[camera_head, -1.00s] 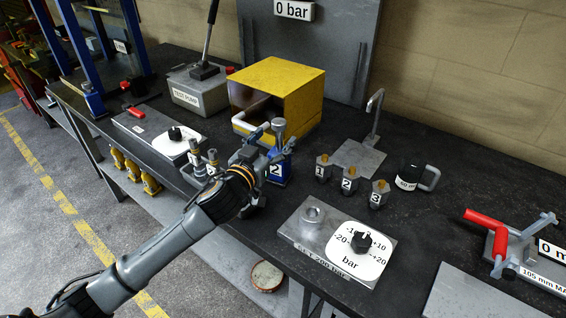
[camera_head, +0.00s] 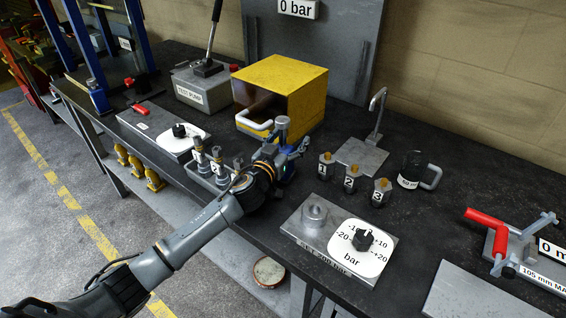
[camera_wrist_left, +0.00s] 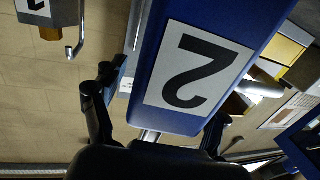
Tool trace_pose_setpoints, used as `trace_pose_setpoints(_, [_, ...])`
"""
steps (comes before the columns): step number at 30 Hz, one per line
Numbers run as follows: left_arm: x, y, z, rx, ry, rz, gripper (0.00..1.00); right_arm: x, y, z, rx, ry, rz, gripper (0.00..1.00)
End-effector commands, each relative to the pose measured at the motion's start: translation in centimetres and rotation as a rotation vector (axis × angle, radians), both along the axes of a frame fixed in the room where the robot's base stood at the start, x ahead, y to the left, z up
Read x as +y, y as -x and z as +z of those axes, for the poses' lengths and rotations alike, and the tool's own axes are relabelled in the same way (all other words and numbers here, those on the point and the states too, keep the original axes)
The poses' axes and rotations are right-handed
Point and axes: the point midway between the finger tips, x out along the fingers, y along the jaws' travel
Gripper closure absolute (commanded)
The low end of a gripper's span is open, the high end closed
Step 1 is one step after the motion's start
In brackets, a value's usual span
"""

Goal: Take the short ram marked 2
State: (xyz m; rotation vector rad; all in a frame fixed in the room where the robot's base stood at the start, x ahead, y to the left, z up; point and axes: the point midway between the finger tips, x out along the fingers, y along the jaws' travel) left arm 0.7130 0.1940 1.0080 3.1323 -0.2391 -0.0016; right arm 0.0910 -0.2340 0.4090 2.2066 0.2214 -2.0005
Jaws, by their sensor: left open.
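The short ram marked 2 has a blue body and a silver top (camera_head: 282,123). It stands on the dark bench in front of the yellow box, and in the head view my gripper and wrist hide most of its body. In the left wrist view its blue body (camera_wrist_left: 225,20) fills the middle, with a white label bearing a 2, seen upside down. My left gripper (camera_head: 288,158) is at the ram. In the left wrist view its open dark fingers (camera_wrist_left: 160,115) lie to either side of the blue body; contact cannot be told. My right gripper is not in view.
The yellow box (camera_head: 285,85) with its white handle stands close behind. Small fittings marked 1 (camera_head: 326,168), 2 (camera_head: 351,180) and 3 (camera_head: 381,194) stand to the right, near a dark mug (camera_head: 411,170). A dial plate (camera_head: 315,235) lies in front. Several small cylinders stand left of my wrist.

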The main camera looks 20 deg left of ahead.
Motion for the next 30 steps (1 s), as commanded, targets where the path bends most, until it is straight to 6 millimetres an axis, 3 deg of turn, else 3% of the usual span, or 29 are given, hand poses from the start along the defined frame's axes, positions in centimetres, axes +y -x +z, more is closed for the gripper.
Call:
trace_pose_setpoints(7, [-0.02, -0.11, -0.04, 0.000, 0.000, 0.000, 0.26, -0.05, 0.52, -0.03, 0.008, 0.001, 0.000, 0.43])
trace_pose_setpoints(18, [0.00, -0.10, -0.04, 0.001, 0.000, 0.000, 1.00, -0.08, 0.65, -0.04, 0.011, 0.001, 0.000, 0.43])
trace_pose_setpoints(30, [0.02, -0.09, -0.05, 0.001, 0.000, 0.000, 1.00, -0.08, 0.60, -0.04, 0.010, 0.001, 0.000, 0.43])
